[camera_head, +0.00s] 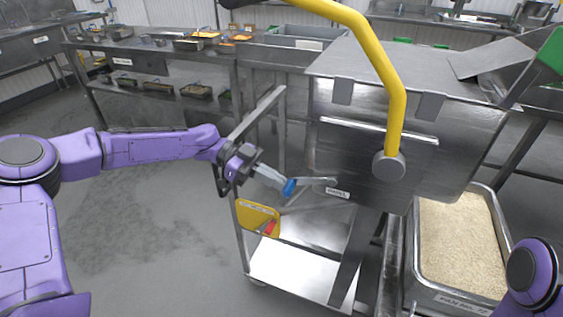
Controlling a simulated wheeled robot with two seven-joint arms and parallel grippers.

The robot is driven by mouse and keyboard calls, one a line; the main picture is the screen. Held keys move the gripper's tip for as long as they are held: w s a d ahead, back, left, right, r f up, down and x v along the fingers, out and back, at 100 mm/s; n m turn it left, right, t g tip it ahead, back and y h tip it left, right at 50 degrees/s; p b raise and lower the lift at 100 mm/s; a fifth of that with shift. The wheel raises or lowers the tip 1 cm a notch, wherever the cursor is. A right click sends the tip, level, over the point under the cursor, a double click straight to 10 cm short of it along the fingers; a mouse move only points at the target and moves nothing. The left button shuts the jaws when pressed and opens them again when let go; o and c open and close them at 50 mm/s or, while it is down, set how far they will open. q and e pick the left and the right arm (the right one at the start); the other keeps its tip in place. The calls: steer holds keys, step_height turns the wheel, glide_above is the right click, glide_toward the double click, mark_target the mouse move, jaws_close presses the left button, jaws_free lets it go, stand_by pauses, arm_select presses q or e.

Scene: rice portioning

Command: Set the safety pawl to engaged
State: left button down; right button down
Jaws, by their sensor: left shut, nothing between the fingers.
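A yellow plate (254,216) with a small red lever (270,228) is fixed low on the left side of the steel frame. The lever looks like the safety pawl, but its setting is too small to tell. My left gripper (284,185) is shut and empty, above and slightly right of the yellow plate and apart from it. Its grey fingers point right and down, ending at a blue tip beside the steel frame. My right gripper is out of view; only part of my right arm shows at the lower right.
A steel hopper (330,162) with a thick yellow curved bar (390,60) stands right of the gripper. A tray of rice (460,245) sits below right. Steel benches (150,50) with pans stand behind. The floor at left is clear.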

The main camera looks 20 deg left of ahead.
arm_select(q)
steer(key=shift+f, duration=0.15)
stand_by(0.4)
steer(key=r+p+v, duration=0.1)
steer(key=v, duration=1.2)
steer(key=shift+d+r, duration=0.3)
steer(key=shift+r, duration=0.1)
steer(key=shift+s, duration=0.1)
